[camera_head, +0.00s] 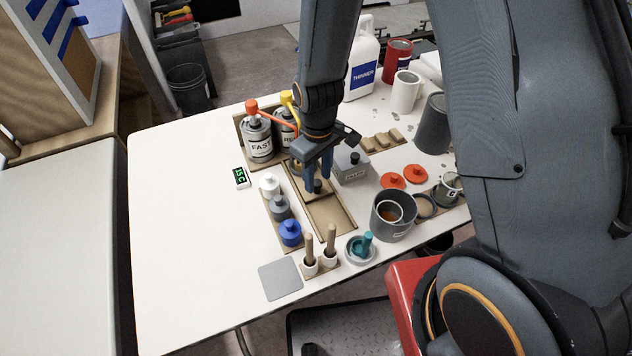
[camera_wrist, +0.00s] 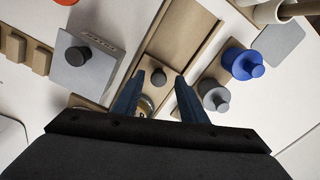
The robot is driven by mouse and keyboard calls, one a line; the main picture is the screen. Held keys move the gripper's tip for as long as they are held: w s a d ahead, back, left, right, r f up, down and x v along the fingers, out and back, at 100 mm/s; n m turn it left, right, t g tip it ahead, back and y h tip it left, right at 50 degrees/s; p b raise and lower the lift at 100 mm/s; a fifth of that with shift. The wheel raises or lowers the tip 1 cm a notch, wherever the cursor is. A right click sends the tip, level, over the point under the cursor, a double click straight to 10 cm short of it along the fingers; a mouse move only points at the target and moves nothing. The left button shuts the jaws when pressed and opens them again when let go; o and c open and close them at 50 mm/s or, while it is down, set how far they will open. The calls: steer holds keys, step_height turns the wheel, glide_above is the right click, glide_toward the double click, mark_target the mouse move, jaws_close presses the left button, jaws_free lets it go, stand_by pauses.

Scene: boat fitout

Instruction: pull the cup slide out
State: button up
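The cup slide (camera_wrist: 151,73) is a light wooden piece in a long wooden track (camera_wrist: 183,35), with a dark round knob (camera_wrist: 158,77) on top. The knob also shows in the head view (camera_head: 318,187), at the far part of the track. My gripper (camera_head: 319,188) points down over it. In the wrist view my gripper (camera_wrist: 160,78) is open, with a fingertip on either side of the knob and small gaps between. A round metal item (camera_wrist: 145,105) shows partly behind the knob; my gripper hides the rest.
A grey lidded box (camera_head: 350,165) stands close right of the track. White, grey and blue (camera_head: 290,232) knobbed pieces line its left side. FAST (camera_head: 257,140) and another pump can stand behind. A grey pot (camera_head: 392,222) is at right. The track's near part is empty.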

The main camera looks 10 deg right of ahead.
mark_target(318, 183)
steer(key=shift+f, duration=1.6)
jaws_close()
